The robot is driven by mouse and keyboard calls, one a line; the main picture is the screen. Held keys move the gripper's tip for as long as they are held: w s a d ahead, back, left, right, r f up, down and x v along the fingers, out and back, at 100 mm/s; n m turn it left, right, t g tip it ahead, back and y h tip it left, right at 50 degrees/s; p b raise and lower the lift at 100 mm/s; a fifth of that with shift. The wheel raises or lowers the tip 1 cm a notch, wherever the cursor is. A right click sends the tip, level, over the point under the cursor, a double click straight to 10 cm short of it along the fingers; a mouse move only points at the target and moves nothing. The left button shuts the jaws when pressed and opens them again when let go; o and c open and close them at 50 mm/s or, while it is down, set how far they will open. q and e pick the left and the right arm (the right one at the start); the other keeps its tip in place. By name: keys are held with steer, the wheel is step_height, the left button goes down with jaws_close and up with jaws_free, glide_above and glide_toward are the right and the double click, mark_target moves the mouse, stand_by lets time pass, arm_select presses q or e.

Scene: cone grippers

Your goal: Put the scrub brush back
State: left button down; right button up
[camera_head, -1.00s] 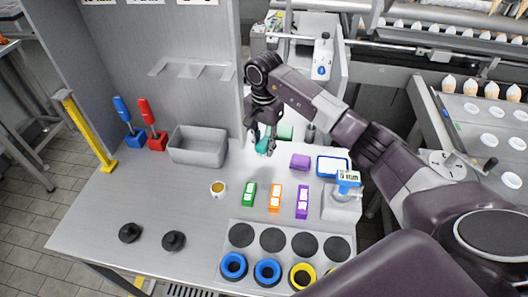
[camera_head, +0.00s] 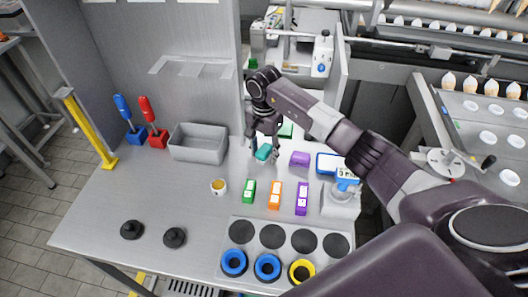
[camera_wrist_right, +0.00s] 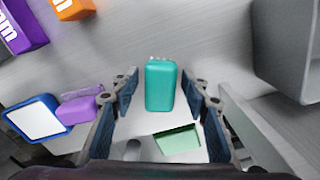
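The teal scrub brush (camera_head: 264,153), a small rounded block, is at my right gripper (camera_head: 266,158) near the table's back edge. In the right wrist view the brush (camera_wrist_right: 161,86) lies between the two fingers of that gripper (camera_wrist_right: 160,88). Gaps show on both sides of it, so the fingers look open and apart from it. I cannot tell whether it rests on the table. A green rectangular patch (camera_wrist_right: 178,141) shows below it in the wrist view; it also shows behind the gripper in the head view (camera_head: 286,131). My left gripper is not in view.
A grey bin (camera_head: 199,146) stands left of the gripper, with red (camera_head: 157,139) and blue (camera_head: 135,136) stands beyond it. A purple block (camera_head: 300,159) and a blue-rimmed tray (camera_head: 326,163) are to the right. Green, orange and purple labelled blocks lie in front, beside a small cup (camera_head: 218,186).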

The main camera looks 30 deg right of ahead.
mark_target(264, 149)
steer(key=shift+r, duration=0.15)
step_height(264, 149, up, 11)
steer(key=b, duration=0.3)
steer(key=shift+b, duration=0.35)
steer(key=shift+r, duration=0.5)
